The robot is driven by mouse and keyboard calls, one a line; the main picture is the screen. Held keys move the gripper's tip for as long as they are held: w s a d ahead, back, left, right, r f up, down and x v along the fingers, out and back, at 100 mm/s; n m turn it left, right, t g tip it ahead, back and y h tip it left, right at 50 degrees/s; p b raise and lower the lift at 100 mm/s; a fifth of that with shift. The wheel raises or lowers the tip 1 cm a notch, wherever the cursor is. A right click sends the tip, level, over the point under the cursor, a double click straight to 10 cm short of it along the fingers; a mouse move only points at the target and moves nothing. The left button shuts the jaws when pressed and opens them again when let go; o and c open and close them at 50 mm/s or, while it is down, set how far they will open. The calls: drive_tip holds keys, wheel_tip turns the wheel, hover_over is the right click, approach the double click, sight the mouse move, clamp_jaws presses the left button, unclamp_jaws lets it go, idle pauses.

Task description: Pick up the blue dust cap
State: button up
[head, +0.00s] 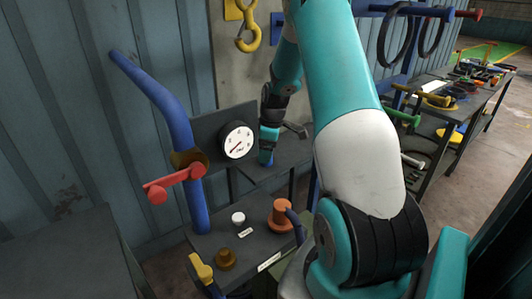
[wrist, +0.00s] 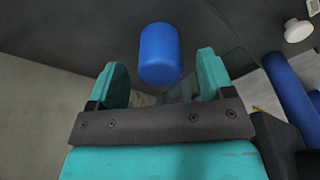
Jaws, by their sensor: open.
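The blue dust cap (wrist: 160,53) is a short rounded cylinder in the upper middle of the wrist view. My gripper (wrist: 162,66) is open, with one teal finger to the left of the cap and one to the right. Gaps show between the cap and both fingers, and neither finger is seen touching it. In the head view my gripper (head: 268,148) points down at the dark shelf beside the gauge. A bit of blue (head: 266,161) shows at its tips, mostly hidden by the fingers.
A round gauge (head: 237,140) stands left of my gripper. A blue pipe with a red handle (head: 175,184) rises farther left. A lower shelf holds a white knob (head: 238,218), a brass knob (head: 226,259) and an orange fitting (head: 281,215). A yellow hook (head: 248,30) hangs above.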

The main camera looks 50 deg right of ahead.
drive_tip(key=shift+w+f, duration=0.1)
drive_tip(key=shift+f, duration=1.05)
drive_tip(key=c, duration=1)
drive_tip(key=shift+o, duration=0.2)
